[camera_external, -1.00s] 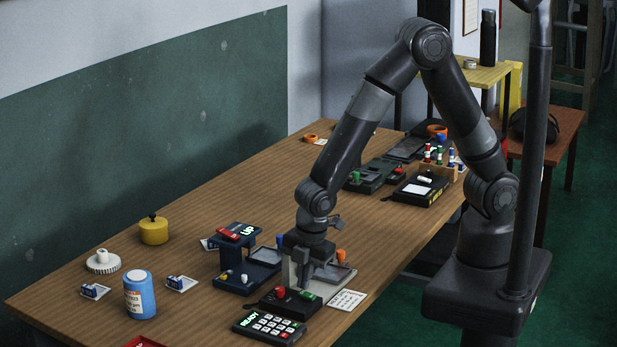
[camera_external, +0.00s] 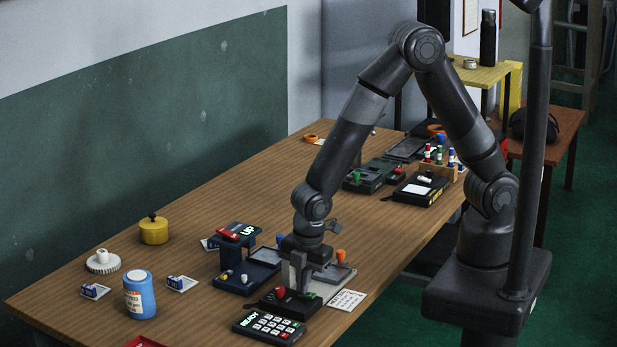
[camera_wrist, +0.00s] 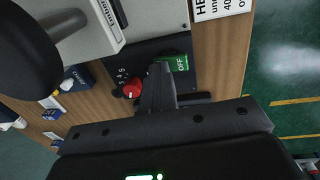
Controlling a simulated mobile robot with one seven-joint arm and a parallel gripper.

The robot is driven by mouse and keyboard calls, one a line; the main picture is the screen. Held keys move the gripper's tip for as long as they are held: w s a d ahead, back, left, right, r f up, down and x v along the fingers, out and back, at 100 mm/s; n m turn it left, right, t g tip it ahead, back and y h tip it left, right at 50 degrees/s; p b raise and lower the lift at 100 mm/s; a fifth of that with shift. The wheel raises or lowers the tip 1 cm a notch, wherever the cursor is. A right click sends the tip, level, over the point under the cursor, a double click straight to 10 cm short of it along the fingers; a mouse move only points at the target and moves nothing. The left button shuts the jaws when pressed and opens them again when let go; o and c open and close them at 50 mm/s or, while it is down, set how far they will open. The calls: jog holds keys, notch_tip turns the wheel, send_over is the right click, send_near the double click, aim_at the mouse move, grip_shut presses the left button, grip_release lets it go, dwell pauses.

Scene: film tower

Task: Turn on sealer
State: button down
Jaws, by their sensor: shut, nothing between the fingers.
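A black control box (camera_external: 270,301) stands at the front of the grey sealer (camera_external: 339,279). It has a red knob (camera_external: 280,292) and a green switch. In the wrist view the green switch (camera_wrist: 174,63) shows the word OFF, and the red knob (camera_wrist: 132,88) sits beside a printed number scale. My gripper (camera_wrist: 158,76) is shut and empty, its fingertips right at the green switch's edge. I cannot tell whether they touch it. In the external view my gripper (camera_external: 304,291) points down over the box and partly hides the switch and the sealer.
A keypad reading READY (camera_external: 268,327) lies just in front of the box. A dark blue device reading UP (camera_external: 239,234) stands to the left. A printed card (camera_external: 347,300) lies at the right table edge. An orange knob (camera_external: 340,256) is close behind my gripper.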

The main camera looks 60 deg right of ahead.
aim_at(311, 295)
jog(key=shift+s, duration=0.15)
jog(key=shift+s+r, duration=0.1)
jog(key=shift+s, duration=0.6)
notch_tip(311, 295, up, 14)
jog(key=s, duration=0.2)
dwell(0.3)
jog(key=shift+w+a, duration=0.1)
jog(key=shift+w, duration=0.65)
